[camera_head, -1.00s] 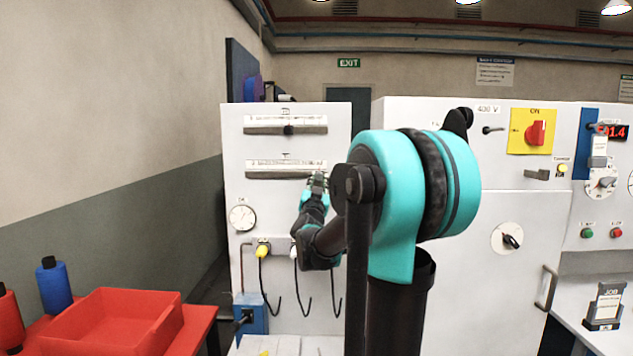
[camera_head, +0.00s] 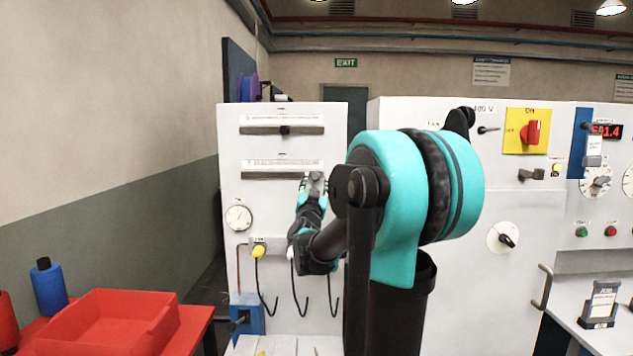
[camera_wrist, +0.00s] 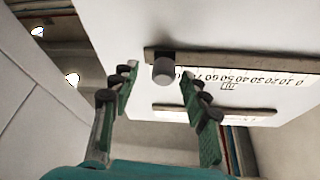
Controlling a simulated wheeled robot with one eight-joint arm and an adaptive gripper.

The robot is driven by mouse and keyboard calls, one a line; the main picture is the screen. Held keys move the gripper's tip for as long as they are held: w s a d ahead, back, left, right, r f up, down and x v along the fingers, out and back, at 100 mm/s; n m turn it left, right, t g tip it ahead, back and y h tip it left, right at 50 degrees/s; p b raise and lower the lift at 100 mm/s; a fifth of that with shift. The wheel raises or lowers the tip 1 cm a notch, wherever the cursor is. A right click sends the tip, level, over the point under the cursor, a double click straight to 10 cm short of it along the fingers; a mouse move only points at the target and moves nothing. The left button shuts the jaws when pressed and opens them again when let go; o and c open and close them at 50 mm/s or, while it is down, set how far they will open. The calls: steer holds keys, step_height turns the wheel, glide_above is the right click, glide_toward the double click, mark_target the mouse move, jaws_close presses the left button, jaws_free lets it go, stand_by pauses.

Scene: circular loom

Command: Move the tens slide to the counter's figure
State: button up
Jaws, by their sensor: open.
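The tens slide is a grey round knob (camera_wrist: 163,70) on a long rail (camera_wrist: 255,64) with a scale in tens, upside down in the wrist view. The knob stands near the high end, past the 70 mark; its exact figure is hidden. My gripper (camera_wrist: 158,76) is open, with one finger on each side of the knob and visible gaps. In the head view my gripper (camera_head: 314,182) is at the right end of the lower rail (camera_head: 265,175) and hides the knob. A red digital display (camera_head: 607,131) is at the right; its leading digits are unclear.
The upper rail (camera_head: 255,130) has its own knob (camera_head: 284,130) near its middle. Below are a round gauge (camera_head: 238,217), a yellow plug (camera_head: 258,251) and hanging hooks. A red tray (camera_head: 110,325) is at lower left.

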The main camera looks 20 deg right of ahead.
steer(key=v, duration=1)
steer(key=shift+s, duration=0.35)
steer(key=shift+a+f, duration=0.15)
